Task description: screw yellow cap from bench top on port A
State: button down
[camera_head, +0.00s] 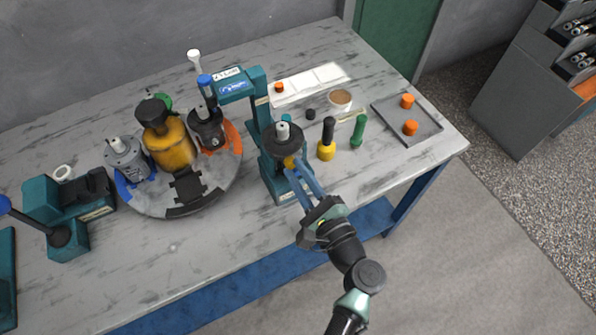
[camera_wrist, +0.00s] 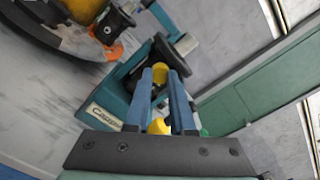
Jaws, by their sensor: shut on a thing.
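My gripper (camera_head: 289,168) is shut on a small yellow cap (camera_head: 288,162), held between the tips of its long blue fingers. In the wrist view the yellow cap (camera_wrist: 160,72) sits between the fingertips. The cap is right at the front of a black round part with a light shaft (camera_head: 282,138), mounted on a teal stand (camera_head: 270,165). In the wrist view this black part (camera_wrist: 176,52) is just beyond the fingertips. I cannot tell whether the cap touches it. No label for port A is readable, and the port itself is hidden.
A round turntable (camera_head: 222,185) with several motors stands left of the stand. A yellow-black bottle-like tool (camera_head: 326,150) and a green one (camera_head: 358,131) stand close on the right. A tray (camera_head: 428,126) with orange caps (camera_head: 410,127) lies farther right. The bench's front right is clear.

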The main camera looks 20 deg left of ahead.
jog(key=shift+r, duration=0.1)
jog(key=shift+r+m+p, duration=0.1)
jog(key=shift+m+p, duration=0.4)
jog(key=shift+p, duration=0.05)
jog(key=m+p, duration=0.2)
jog(key=m, duration=0.1)
jog(key=shift+m+p, duration=0.65)
jog(key=shift+m, duration=0.25)
jog(key=shift+m+p, duration=0.5)
jog(key=shift+p, duration=0.1)
jog(key=shift+m+p, duration=0.6)
jog(key=shift+m, duration=0.4)
jog(key=shift+a+f+m+p, duration=0.1)
jog(key=shift+f+m+p, duration=0.15)
jog(key=shift+m, duration=0.55)
